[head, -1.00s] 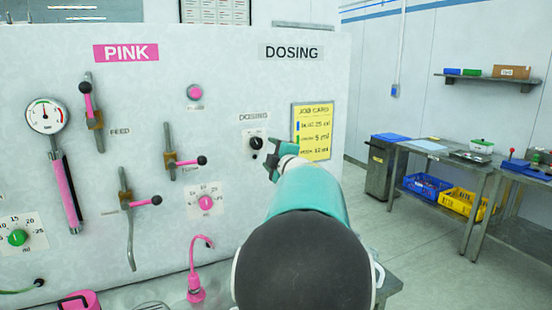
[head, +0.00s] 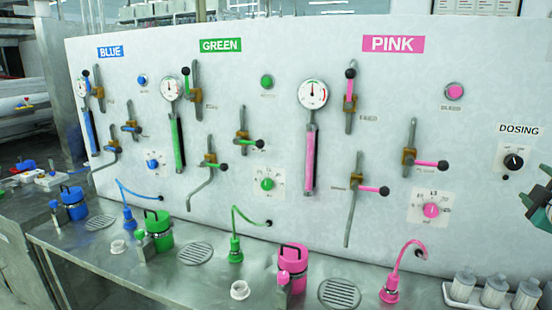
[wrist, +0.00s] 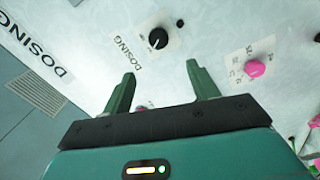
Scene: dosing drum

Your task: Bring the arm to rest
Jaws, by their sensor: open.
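My gripper (wrist: 160,85) is open, its two green fingers apart with nothing between them in the wrist view. It faces the white panel, and the black dosing knob (wrist: 158,38) lies beyond and above the gap between the fingertips. In the head view the gripper (head: 536,198) is at the right edge, partly cut off, just right of and below the dosing knob (head: 513,162). Most of my arm is out of the head view. Whether the fingertips touch the panel cannot be told, but they look clear of the knob.
The panel (head: 250,60) carries blue, green and pink sections with gauges, levers and dials. On the steel counter (head: 200,285) stand a blue can (head: 74,203), a green can (head: 158,230), a pink can (head: 292,265) and white bottles (head: 494,290). A pink dial (wrist: 255,68) sits right of the fingers.

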